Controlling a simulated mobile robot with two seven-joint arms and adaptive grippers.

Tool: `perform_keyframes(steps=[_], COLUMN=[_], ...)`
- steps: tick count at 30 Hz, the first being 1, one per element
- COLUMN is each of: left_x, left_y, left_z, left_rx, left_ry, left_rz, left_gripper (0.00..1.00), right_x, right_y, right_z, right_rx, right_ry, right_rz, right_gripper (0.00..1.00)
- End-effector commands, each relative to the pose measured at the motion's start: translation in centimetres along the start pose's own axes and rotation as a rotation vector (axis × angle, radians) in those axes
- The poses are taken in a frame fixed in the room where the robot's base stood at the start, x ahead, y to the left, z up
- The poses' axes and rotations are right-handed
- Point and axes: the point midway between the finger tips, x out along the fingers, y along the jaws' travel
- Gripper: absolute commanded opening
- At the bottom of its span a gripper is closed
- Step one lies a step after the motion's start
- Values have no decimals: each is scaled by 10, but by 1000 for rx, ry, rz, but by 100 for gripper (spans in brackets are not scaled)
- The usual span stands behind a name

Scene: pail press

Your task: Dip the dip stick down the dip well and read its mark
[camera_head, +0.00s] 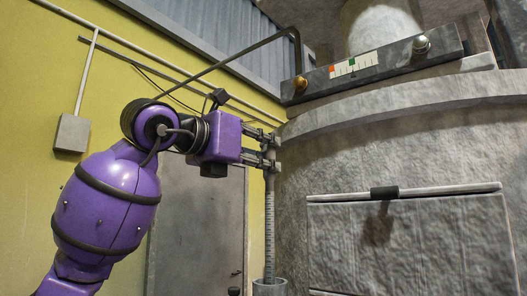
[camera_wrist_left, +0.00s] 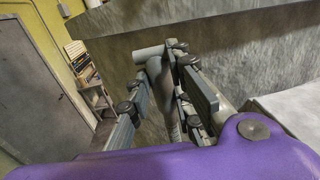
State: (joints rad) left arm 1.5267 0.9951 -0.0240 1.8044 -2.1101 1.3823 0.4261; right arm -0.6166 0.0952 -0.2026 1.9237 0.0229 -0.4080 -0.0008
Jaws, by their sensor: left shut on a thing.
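The dip stick (camera_head: 269,225) is a thin grey rod with dark graduations, and it hangs upright along the front of the big grey vessel. My left gripper (camera_head: 268,152) is shut on its upper part. In the left wrist view the fingers (camera_wrist_left: 168,85) close around the stick, and its grey cross handle (camera_wrist_left: 149,52) shows beyond them. The dip well (camera_head: 269,288) is a short grey tube at the bottom edge of the head view. The stick's lower end meets its mouth; how deep it goes in is hidden. My right gripper is not in view.
The round grey vessel (camera_head: 420,145) fills the right side, with a panel door and bar handle (camera_head: 384,193). A gauge plate (camera_head: 355,66) with a coloured scale sits above. A bent dark pipe (camera_head: 240,54) runs overhead. A grey door (camera_head: 200,225) stands behind my arm.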

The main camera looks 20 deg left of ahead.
Motion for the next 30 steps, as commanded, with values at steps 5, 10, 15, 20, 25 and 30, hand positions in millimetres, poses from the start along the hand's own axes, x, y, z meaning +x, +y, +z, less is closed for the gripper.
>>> perform_keyframes(steps=[5,10,15,20,25,30], left_x=[0,0,0,0,0,0], left_y=[0,1,1,1,0,0], left_z=[-6,-11,-16,-21,-26,-31], left_rx=[1,0,0,-1,0,0], left_ry=[0,0,0,0,0,0], left_rz=[0,1,1,1,0,0], left_gripper=[0,0,0,0,0,0], right_x=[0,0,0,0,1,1], right_y=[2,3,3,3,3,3], right_z=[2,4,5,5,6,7], right_rx=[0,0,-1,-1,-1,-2], right_ry=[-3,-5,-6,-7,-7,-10], right_rz=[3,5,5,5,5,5], right_gripper=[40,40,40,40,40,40])
